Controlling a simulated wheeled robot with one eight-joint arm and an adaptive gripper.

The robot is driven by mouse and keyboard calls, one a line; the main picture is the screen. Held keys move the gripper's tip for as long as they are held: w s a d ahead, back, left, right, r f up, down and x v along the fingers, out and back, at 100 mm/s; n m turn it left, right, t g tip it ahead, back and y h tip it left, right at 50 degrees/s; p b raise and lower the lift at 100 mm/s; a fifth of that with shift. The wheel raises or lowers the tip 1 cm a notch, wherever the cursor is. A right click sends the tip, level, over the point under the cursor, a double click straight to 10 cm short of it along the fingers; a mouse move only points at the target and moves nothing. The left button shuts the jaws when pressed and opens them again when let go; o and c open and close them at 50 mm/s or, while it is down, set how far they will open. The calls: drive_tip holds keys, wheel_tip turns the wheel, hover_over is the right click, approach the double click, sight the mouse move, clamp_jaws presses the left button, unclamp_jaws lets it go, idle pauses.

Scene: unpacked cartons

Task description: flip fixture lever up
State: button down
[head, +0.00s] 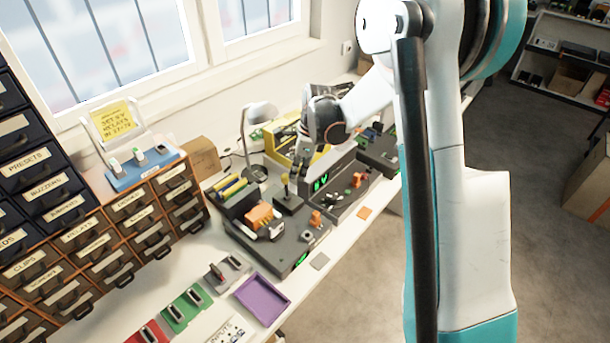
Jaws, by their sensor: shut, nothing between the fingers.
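A dark grey test fixture (262,256) with an orange block (260,216) on top sits on the white bench. A second dark fixture (345,208) with a green lit display stands behind it to the right. Small orange parts show on the near fixture (316,218) and on the second one (358,180). A thin upright stick with a yellowish knob (285,182) rises from a small dark box. I cannot tell which of these is the fixture lever. My gripper (298,173) is shut and empty, pointing down just right of the stick; contact cannot be judged.
A desk lamp (257,140) and a yellow bin (277,147) stand behind. A purple tray (262,297), green holders (183,308) and a red holder (148,334) lie toward the front. Drawer cabinets (100,245) block the left. Floor (375,280) is open right of the bench.

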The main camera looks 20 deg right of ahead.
drive_tip(key=shift+w+a+r, duration=0.15)
drive_tip(key=shift+w+a, duration=0.4)
drive_tip(key=shift+w, duration=0.3)
drive_tip(key=shift+r, duration=0.1)
drive_tip(key=shift+r+p, duration=0.45)
drive_tip(key=shift+r, duration=0.3)
drive_tip(key=w+d+r+p, duration=0.2)
drive_tip(key=d+r+p, duration=0.1)
drive_tip(key=r, duration=0.8)
drive_tip(key=shift+w, duration=0.15)
